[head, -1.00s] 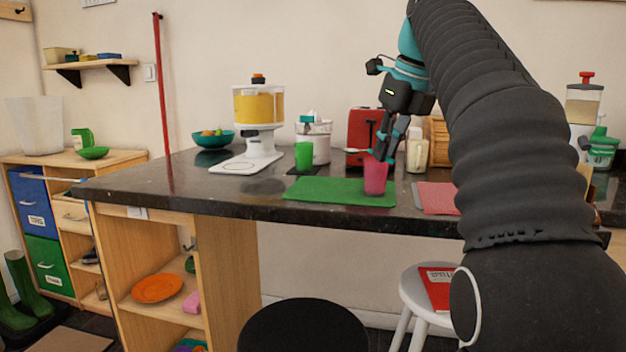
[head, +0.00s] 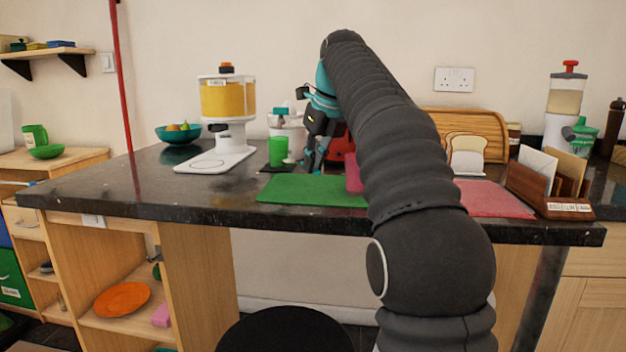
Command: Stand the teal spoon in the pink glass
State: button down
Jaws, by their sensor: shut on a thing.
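The pink glass (head: 353,173) stands upright at the right end of the green mat (head: 305,190) on the dark counter. My arm hides its right side. My gripper (head: 312,166) points down just left of the glass, near the mat's back edge. It is shut on a thin thing, seemingly the teal spoon, whose pale end (head: 290,161) juts out to the left, roughly level. The fingers hide most of the spoon, and its teal part cannot be told from them. The spoon is apart from the glass.
A green cup (head: 277,151) stands close left of my gripper. A juice dispenser (head: 220,120) and a teal fruit bowl (head: 179,133) are further left. A red toaster, mostly hidden, is behind. A pink mat (head: 490,198) and letter rack (head: 540,185) lie right.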

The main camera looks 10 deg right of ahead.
aim_at(314, 194)
jog(key=shift+f+b, duration=0.4)
jog(key=shift+f, duration=1.65)
jog(key=shift+f, duration=0.15)
jog(key=c, duration=1.3)
grip_release()
jog(key=shift+o, duration=0.2)
jog(key=shift+w, duration=0.1)
jog(key=v, duration=1.2)
jog(key=shift+p, duration=0.4)
